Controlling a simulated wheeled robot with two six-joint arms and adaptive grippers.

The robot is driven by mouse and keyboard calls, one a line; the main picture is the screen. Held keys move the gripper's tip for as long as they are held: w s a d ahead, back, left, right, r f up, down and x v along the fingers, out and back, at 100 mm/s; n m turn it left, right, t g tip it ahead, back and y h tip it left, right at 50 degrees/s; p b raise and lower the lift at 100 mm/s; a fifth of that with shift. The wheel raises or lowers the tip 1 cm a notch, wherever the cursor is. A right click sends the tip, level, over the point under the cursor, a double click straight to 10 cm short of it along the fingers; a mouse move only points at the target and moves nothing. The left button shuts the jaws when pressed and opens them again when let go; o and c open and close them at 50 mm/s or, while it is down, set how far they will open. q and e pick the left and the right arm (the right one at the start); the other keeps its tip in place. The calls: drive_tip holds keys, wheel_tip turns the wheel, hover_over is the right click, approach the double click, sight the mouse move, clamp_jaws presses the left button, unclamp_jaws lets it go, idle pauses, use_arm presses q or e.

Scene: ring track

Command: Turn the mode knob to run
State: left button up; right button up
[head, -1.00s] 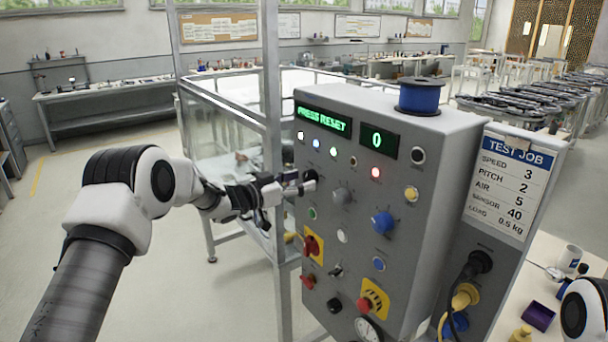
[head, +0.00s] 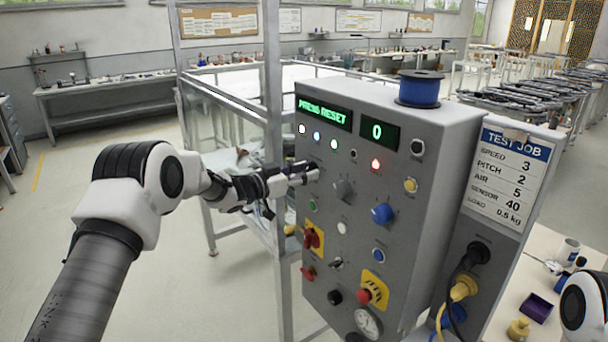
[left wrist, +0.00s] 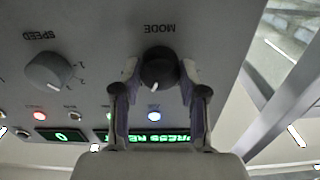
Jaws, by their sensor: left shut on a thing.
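The black mode knob (left wrist: 158,68) sits on the grey panel under the upside-down word MODE in the left wrist view. Its white pointer mark points down and slightly left there, toward the display side. My left gripper (left wrist: 158,76) is shut on the knob, one finger on each side. In the head view my left gripper (head: 311,174) reaches the panel's upper left and mostly hides the knob. The setting labels around the knob are not readable. My right gripper is out of view; only a part of my right arm shows at the lower right.
The green display (head: 324,112) reads PRESS RESET, and the small display (head: 379,134) reads 0. The grey speed knob (head: 343,188), blue knob (head: 382,214) and red switch (head: 312,239) are nearby. A metal frame post (head: 272,120) stands left of the panel, close to my left arm.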

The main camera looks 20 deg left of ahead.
use_arm(q)
drive_tip(key=m+b, duration=0.7)
drive_tip(key=m, duration=0.1)
drive_tip(key=shift+b, duration=0.35)
drive_tip(key=shift+m, duration=0.3)
drive_tip(key=o, duration=1.1)
drive_tip(key=shift+o, duration=0.2)
drive_tip(key=v, duration=1.1)
drive_tip(key=shift+s+a, duration=0.25)
drive_tip(key=shift+s, duration=0.05)
